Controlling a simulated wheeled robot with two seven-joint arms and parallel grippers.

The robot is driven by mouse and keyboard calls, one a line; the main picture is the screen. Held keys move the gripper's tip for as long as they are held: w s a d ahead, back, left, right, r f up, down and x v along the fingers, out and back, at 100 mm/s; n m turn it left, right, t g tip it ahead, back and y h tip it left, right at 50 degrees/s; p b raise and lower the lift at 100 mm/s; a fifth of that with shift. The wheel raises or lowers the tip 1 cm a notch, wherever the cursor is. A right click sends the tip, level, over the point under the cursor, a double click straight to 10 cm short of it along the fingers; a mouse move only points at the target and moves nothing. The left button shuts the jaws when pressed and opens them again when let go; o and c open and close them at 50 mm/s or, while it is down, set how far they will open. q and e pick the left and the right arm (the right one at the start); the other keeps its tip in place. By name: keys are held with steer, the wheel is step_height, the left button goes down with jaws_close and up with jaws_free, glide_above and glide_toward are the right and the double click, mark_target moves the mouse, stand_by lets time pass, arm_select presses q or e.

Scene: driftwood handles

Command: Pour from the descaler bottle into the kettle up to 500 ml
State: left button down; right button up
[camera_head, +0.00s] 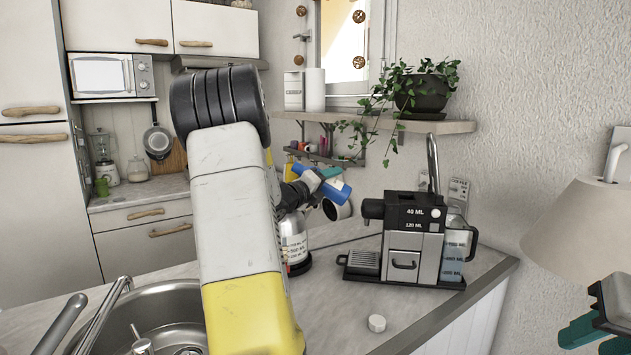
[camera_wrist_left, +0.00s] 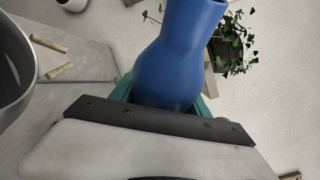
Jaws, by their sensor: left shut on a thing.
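The blue descaler bottle (camera_head: 326,186) is tilted in the head view, above and beside the kettle. In the left wrist view its blue body (camera_wrist_left: 175,65) fills the top middle. My left gripper (camera_head: 318,177) is shut on it; its teal fingers (camera_wrist_left: 165,98) lie either side of the bottle. The kettle (camera_head: 294,238), pale with dark volume marks and a dark base, stands on the counter, partly hidden by my left arm. No liquid stream shows, and the level inside the kettle cannot be read. My right gripper (camera_head: 597,335) is at the lower right, teal fingers apart, apparently empty.
A coffee machine (camera_head: 405,240) with a water tank stands right of the kettle. A small white cap (camera_head: 376,323) lies on the counter (camera_head: 335,325). A sink (camera_head: 160,312) is at the front left. A potted plant (camera_head: 422,92) sits on a wall shelf; a lamp shade (camera_head: 575,225) is at right.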

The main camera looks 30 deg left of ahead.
arm_select(q)
steer(key=shift+d+r+n+t, duration=0.2)
steer(key=shift+r+n+t, duration=0.3)
steer(key=shift+r+n, duration=0.55)
stand_by(0.6)
steer(key=shift+a+r+p, duration=0.1)
steer(key=shift+r+p, duration=0.2)
steer(key=shift+p, duration=0.05)
steer(key=shift+s+a+r+n+t, duration=0.1)
steer(key=shift+a+r+n+t, duration=0.25)
steer(key=shift+r, duration=0.3)
steer(key=shift+a+r+n+t, duration=0.1)
steer(key=shift+r+n, duration=0.3)
steer(key=shift+r, duration=0.25)
stand_by(1.0)
steer(key=shift+r+n, duration=0.55)
steer(key=shift+n, duration=0.15)
stand_by(1.8)
